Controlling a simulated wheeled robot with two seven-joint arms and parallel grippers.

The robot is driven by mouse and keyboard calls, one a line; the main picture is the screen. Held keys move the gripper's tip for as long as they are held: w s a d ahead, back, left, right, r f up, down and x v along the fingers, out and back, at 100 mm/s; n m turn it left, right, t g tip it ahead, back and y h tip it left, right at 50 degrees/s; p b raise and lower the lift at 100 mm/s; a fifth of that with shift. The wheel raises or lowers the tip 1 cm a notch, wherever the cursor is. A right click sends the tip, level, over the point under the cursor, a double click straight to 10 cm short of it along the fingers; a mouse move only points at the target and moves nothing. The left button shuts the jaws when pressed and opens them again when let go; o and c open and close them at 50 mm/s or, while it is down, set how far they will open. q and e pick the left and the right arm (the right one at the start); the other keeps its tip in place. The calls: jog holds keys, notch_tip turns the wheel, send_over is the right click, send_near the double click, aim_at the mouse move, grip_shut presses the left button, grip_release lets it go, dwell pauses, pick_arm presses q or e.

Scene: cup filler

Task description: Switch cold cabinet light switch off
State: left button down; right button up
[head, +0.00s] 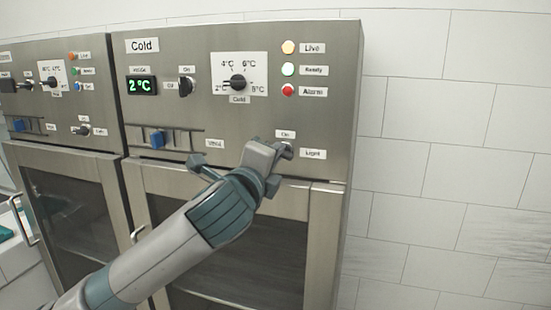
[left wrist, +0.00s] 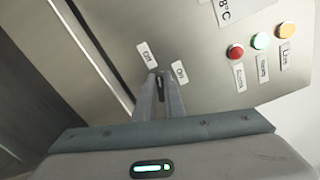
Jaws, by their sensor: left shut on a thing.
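The cold cabinet (head: 300,70) carries the label "Cold" (head: 142,46). My left gripper (head: 280,152) reaches its panel at the lower right, beside the "Light" label (head: 313,153) and under the "On" label (head: 285,134). In the left wrist view the fingers (left wrist: 159,76) are close together at the panel, shut on the light switch (left wrist: 160,86), of which only a dark sliver shows between them. The "Off" label (left wrist: 146,54) and "On" label (left wrist: 180,73) lie on either side of the fingertips. The switch's exact position is hidden. My right gripper is not in view.
Above are a temperature knob (head: 238,83), a display reading 2°C (head: 141,86) and live, ready and alarm lamps; the alarm lamp (head: 288,90) is red. A glass door (head: 285,235) lies below. A similar cabinet (head: 70,140) stands left. A tiled wall (head: 440,130) is right.

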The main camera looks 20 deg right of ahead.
pick_arm(q)
jog(key=shift+f+n, duration=0.15)
jog(key=shift+n, duration=1.65)
jog(key=c, duration=1.8)
grip_release()
jog(key=shift+c, duration=0.2)
jog(key=shift+a, duration=0.1)
